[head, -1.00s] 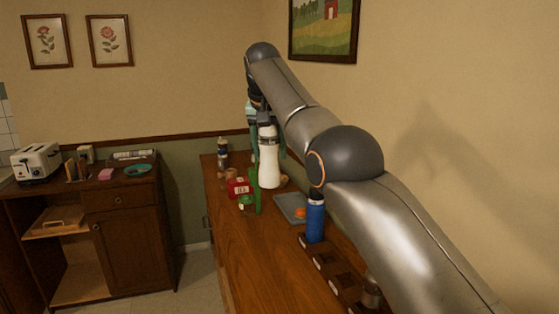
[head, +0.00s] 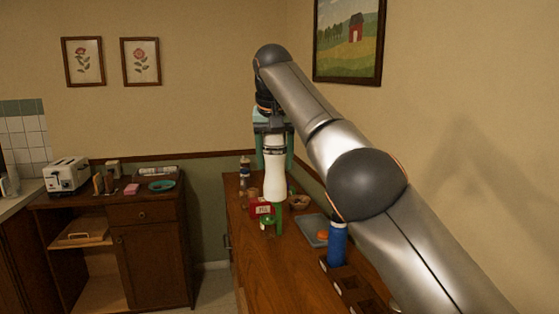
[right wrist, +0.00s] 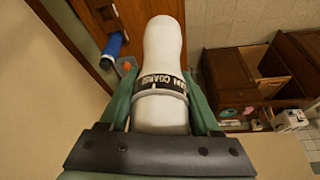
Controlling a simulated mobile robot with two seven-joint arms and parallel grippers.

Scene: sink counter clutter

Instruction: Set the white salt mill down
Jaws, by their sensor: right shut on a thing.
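The white salt mill (head: 274,178) hangs upright in my right gripper (head: 273,150), over the far part of the wooden counter. My right gripper's green fingers lie on either side of the mill's upper part and are shut on it. In the right wrist view the mill (right wrist: 162,55) runs away from the gripper (right wrist: 160,88), with a dark lettered band around it. In the head view its lower end shows just above and behind a green item; I cannot tell how far it is from the counter. My left gripper is not in view.
Near the mill stand a red box (head: 260,208), a green-topped item (head: 267,223), a bowl (head: 299,202) and a dark-capped bottle (head: 245,172). Nearer are a grey tray (head: 313,228), a blue bottle (head: 337,244) and a dark rack (head: 345,283). The counter's front left is bare.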

